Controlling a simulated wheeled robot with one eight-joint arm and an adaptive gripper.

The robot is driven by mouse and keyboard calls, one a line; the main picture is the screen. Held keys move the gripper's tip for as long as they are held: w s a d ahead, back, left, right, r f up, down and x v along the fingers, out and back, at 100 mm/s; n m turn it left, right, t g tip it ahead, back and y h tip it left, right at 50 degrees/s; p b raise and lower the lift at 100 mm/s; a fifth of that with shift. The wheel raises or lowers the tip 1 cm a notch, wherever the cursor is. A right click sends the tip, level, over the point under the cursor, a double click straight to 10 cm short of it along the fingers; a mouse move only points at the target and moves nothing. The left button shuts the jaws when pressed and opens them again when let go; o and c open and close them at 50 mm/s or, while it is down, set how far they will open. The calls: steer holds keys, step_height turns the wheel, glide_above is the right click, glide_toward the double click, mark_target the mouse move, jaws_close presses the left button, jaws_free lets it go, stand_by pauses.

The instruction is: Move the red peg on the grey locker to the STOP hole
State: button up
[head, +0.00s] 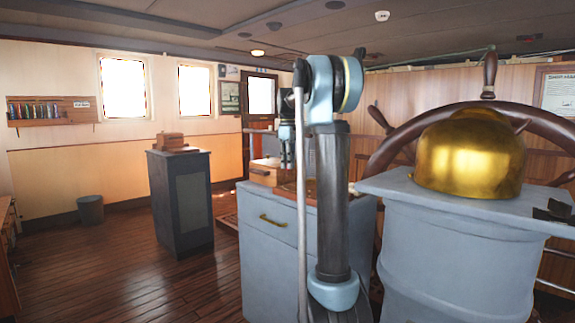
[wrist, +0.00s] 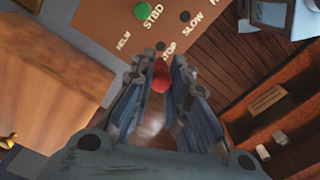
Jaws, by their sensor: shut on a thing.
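My gripper (wrist: 160,72) is shut on the red peg (wrist: 161,78), whose rounded red end shows between the fingers in the wrist view. The brown peg board (wrist: 105,22) lies beyond the fingertips, with HELM, STBD, STOP and SLOW lettering. A dark, empty hole (wrist: 160,46) shows beside the partly hidden STOP lettering, just past the peg. A green peg (wrist: 141,11) stands by STBD. In the head view my gripper (head: 287,165) points down over the grey locker (head: 270,232); the peg is not discernible there. I cannot tell the peg's height above the board.
A wooden box (head: 262,175) sits on the locker left of my gripper. Another empty hole (wrist: 185,15) is by SLOW. The ship's wheel (head: 400,130) and a grey pedestal with a brass dome (head: 470,153) stand at right. A dark cabinet (head: 182,205) stands at left, with open floor between.

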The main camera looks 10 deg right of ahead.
mark_target(288, 173)
steer(key=shift+f, duration=2.55)
steer(key=shift+f, duration=1.2)
steer(key=o, duration=0.8)
steer(key=shift+r, duration=3.5)
steer(key=shift+s, duration=0.1)
